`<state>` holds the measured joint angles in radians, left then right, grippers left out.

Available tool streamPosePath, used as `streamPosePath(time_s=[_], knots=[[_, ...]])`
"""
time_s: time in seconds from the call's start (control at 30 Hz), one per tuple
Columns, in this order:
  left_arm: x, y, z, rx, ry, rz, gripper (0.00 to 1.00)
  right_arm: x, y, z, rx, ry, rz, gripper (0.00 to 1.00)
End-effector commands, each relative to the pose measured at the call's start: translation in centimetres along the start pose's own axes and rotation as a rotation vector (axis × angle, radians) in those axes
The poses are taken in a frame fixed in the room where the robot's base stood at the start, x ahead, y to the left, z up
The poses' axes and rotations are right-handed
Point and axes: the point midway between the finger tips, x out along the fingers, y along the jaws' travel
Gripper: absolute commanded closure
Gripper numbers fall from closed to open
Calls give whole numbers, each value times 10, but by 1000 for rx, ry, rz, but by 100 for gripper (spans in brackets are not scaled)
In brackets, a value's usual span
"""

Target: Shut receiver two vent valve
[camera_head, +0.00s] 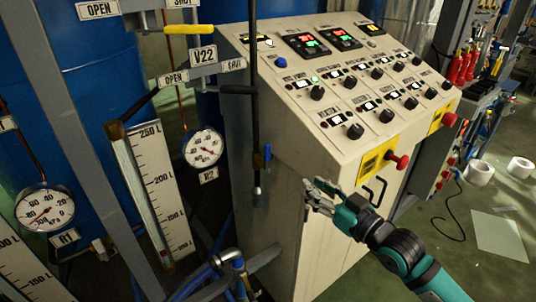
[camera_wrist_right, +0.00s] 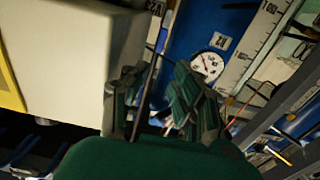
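A V22 label plate (camera_head: 203,54) hangs at the upper left, with an OPEN tag (camera_head: 173,79) to its lower left and a SHUT tag (camera_head: 234,65) to its right. A yellow handle (camera_head: 190,29) lies roughly level just above V22. A dark lever-like bar (camera_head: 140,105) slants up towards the OPEN tag; I cannot tell which handle belongs to V22. The R2 gauge (camera_head: 203,147) is below, and also in the wrist view (camera_wrist_right: 207,65). My right gripper (camera_head: 316,194) is open and empty, before the cabinet front, right of and below V22. My left gripper is out of view.
The control cabinet (camera_head: 290,150) with knobs and red emergency buttons (camera_head: 402,161) stands beside my right gripper. A scale board (camera_head: 160,185) and blue tanks fill the left.

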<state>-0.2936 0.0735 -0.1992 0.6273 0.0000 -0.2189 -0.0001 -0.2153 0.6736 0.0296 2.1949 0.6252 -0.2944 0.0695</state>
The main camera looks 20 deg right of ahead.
Motion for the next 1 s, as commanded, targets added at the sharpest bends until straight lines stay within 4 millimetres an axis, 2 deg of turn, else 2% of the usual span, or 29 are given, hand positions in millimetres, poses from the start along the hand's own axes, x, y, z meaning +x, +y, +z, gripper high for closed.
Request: streamPosePath(time_s=[0.17, 0.43, 0.7, 0.8, 1.0], knots=[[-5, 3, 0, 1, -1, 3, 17, 16, 1, -3, 1, 6, 1, 73], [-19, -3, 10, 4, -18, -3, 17, 70, 1, -5, 4, 5, 1, 73], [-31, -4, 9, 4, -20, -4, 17, 128, 1, -4, 1, 4, 1, 73], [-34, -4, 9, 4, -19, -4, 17, 146, 0, -4, 1, 4, 0, 73], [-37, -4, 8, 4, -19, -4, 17, 168, 0, -2, 1, 2, 0, 73]])
